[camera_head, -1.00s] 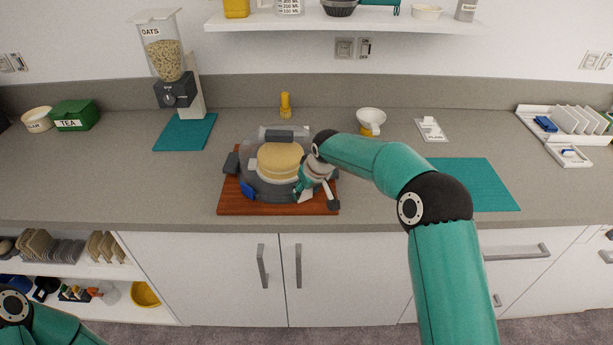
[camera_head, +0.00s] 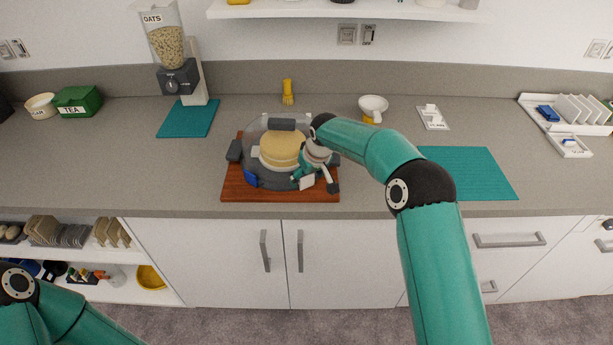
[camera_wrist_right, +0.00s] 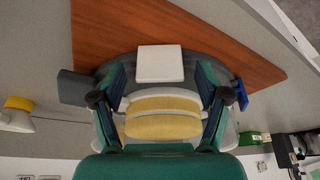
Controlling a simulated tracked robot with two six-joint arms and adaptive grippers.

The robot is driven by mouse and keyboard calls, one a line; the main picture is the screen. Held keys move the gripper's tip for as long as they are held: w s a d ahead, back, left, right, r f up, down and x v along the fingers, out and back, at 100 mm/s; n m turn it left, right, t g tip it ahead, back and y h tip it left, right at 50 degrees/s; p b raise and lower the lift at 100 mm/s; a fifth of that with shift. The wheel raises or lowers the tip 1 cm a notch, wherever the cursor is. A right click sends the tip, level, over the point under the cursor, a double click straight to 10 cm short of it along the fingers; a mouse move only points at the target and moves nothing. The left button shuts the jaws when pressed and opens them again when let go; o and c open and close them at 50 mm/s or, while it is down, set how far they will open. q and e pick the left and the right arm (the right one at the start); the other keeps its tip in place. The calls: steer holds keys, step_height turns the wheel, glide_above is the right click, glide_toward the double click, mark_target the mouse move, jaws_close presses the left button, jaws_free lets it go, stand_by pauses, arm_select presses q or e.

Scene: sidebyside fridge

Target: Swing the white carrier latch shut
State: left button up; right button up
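The round clear carrier (camera_head: 265,181) with a tan cake (camera_head: 281,148) inside sits on a brown wooden board (camera_head: 232,190). The white latch (camera_head: 307,182) shows as a square flap at the carrier's front right. In the right wrist view the white latch (camera_wrist_right: 160,63) stands out from the rim, beyond and between my fingers. My right gripper (camera_head: 304,174) is over the carrier's front right side. Its fingers are spread apart with nothing held between them, seen in the right wrist view (camera_wrist_right: 158,98). I cannot tell whether a finger touches the latch. My left gripper is out of view.
A blue latch (camera_head: 250,178) and a dark grey latch (camera_head: 235,150) are on the carrier's left side. A teal mat (camera_head: 470,172) lies right of my arm. The counter's left front is clear.

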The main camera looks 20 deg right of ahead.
steer(key=v, duration=1.2)
stand_by(0.3)
